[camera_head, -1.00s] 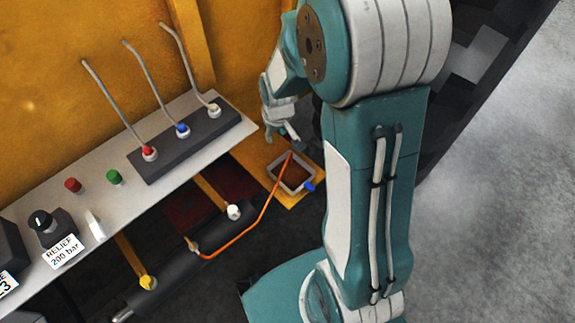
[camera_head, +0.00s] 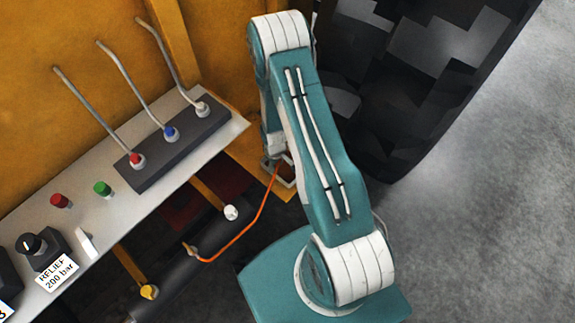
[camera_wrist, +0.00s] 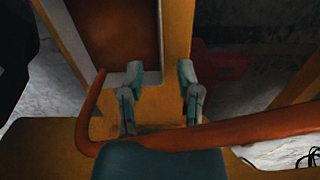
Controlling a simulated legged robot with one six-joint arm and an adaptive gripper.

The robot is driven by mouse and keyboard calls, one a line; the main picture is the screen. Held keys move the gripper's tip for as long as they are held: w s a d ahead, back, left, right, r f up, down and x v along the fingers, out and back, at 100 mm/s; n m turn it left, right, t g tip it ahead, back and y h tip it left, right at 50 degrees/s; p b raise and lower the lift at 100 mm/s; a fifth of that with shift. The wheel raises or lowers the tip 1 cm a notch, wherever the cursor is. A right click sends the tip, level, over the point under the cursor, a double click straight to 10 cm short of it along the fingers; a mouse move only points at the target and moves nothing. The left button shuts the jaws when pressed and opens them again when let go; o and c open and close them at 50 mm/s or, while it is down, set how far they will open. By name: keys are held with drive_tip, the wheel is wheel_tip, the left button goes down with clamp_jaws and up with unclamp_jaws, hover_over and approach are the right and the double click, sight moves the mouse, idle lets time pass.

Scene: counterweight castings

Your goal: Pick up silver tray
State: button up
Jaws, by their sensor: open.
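The silver tray (camera_head: 288,183) is a small square tray with a pale metal rim and a brown inside. It sits on a yellow ledge below the end of the control panel. In the head view my arm hides much of it. In the wrist view its rim (camera_wrist: 152,78) and brown inside show at the upper left. My gripper (camera_wrist: 160,92) is open and empty. Its left finger overlaps the tray's near rim, and its right finger is over the yellow ledge right of the tray. I cannot tell whether either finger touches.
A control panel (camera_head: 215,135) with levers and buttons is at left. A large dark tyre (camera_head: 425,80) stands behind at right. Grey floor is clear at far right.

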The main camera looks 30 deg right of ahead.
sight(276, 175)
wheel_tip(276, 175, down, 9)
drive_tip(key=shift+a+r, duration=0.1)
idle(0.4)
clamp_jaws()
